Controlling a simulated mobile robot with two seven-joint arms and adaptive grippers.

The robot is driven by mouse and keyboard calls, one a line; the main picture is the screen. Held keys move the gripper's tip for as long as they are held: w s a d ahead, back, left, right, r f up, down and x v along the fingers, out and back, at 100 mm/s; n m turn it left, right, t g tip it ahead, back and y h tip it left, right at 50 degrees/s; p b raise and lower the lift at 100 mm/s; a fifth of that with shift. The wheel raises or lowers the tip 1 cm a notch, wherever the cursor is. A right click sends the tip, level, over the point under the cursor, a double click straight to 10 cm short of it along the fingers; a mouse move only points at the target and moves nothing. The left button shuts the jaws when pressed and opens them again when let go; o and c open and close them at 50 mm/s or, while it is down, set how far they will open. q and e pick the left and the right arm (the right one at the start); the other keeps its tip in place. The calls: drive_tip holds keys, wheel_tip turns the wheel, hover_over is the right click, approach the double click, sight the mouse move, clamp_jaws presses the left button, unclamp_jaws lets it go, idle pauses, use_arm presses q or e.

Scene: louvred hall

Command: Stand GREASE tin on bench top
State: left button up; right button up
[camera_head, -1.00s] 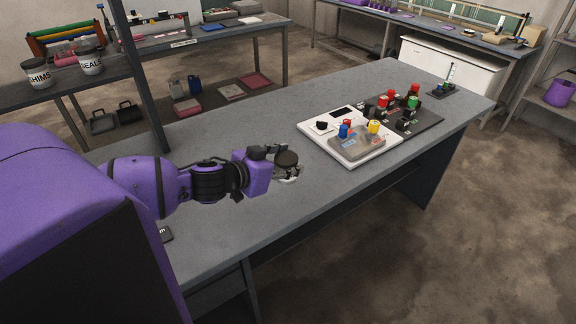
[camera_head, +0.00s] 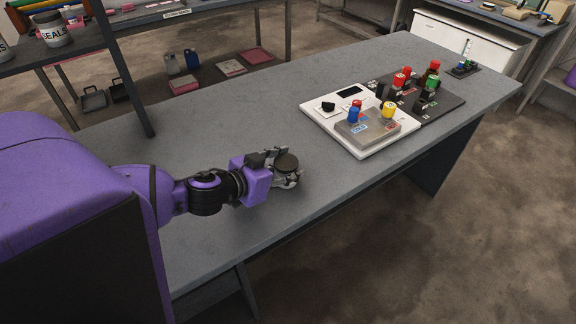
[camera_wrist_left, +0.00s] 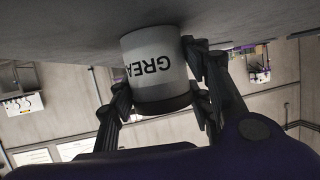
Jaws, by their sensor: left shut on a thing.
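The GREASE tin shows in the head view as a dark round lid (camera_head: 287,162) over the near part of the bench top (camera_head: 232,112). In the left wrist view, which is upside down, its pale body with the letters GREA (camera_wrist_left: 157,66) fills the middle. My left gripper (camera_head: 285,171) is shut on the tin, with a finger on each side of it. The tin looks upright, lid up, with its base at or just above the bench surface (camera_wrist_left: 75,22). I cannot tell whether it touches. My right gripper is not in view.
A white board with a grey button box (camera_head: 367,128) stands right of the tin, and a dark panel with coloured knobs (camera_head: 445,104) lies beyond it. The bench around the tin is clear.

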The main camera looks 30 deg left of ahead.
use_arm(q)
drive_tip(key=shift+s+d+r, duration=0.1)
drive_tip(key=shift+r, duration=0.2)
drive_tip(key=shift+d+f, duration=0.1)
drive_tip(key=shift+f, duration=0.15)
drive_tip(key=o, duration=1.3)
drive_tip(key=shift+r, duration=0.2)
drive_tip(key=p+v, duration=0.1)
drive_tip(key=v, duration=1.1)
